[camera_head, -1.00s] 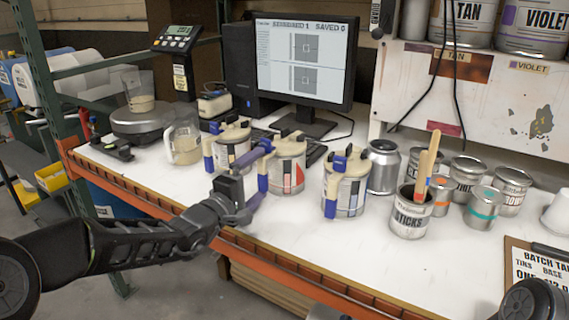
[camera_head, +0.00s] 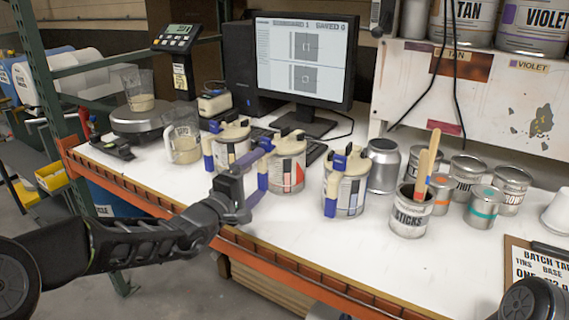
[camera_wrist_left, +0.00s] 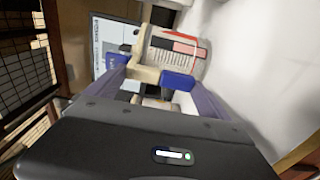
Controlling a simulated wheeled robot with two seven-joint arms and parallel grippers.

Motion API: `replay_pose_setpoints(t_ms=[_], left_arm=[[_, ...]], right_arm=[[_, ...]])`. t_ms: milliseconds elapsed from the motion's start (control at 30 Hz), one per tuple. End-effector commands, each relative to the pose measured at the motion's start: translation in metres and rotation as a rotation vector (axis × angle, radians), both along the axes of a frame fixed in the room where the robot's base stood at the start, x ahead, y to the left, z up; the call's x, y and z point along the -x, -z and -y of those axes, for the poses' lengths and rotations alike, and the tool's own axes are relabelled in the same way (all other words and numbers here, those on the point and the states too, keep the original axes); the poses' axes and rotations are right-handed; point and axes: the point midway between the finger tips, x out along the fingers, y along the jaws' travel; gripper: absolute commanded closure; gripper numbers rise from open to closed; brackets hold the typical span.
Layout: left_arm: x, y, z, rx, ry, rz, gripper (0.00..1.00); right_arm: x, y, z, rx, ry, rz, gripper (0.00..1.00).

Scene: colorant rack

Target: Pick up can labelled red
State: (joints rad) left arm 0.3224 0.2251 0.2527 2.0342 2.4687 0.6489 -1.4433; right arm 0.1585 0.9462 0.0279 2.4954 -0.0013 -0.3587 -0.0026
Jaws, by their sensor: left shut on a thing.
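The can with the red label patch (camera_head: 288,174) stands upright on the white bench, the middle one of three cans with cream pouring lids and blue fittings. My left gripper (camera_head: 258,168) is at its left side, reaching in from the front left. In the left wrist view the red-labelled can (camera_wrist_left: 187,50) lies just beyond the fingertips. My left gripper (camera_wrist_left: 150,76) is shut there on the can's cream lid part, one finger on each side. The can's base appears to rest on the bench. My right gripper is out of view.
Similar lidded cans stand close by at left (camera_head: 232,143) and right (camera_head: 346,190). A clear jug (camera_head: 183,143) is farther left. A sticks tin (camera_head: 411,215) and several small tins stand right. The monitor (camera_head: 303,62) is behind. The bench front is clear.

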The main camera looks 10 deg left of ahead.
Motion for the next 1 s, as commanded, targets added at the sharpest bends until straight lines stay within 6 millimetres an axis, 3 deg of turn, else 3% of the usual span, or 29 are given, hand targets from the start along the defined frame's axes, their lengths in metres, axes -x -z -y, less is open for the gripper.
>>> replay_pose_setpoints(t_ms=[433, 767, 1000], left_arm=[[0.0, 0.0, 0.0, 0.0, 0.0, 0.001, 0.81], [0.0, -0.01, 0.001, 0.001, 0.001, 0.012, 0.81], [0.0, -0.04, 0.001, 0.0, 0.001, 0.016, 0.81]], right_arm=[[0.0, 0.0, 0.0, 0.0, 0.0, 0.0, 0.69], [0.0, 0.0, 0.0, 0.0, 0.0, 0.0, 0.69], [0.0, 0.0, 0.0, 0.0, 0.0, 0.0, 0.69]])
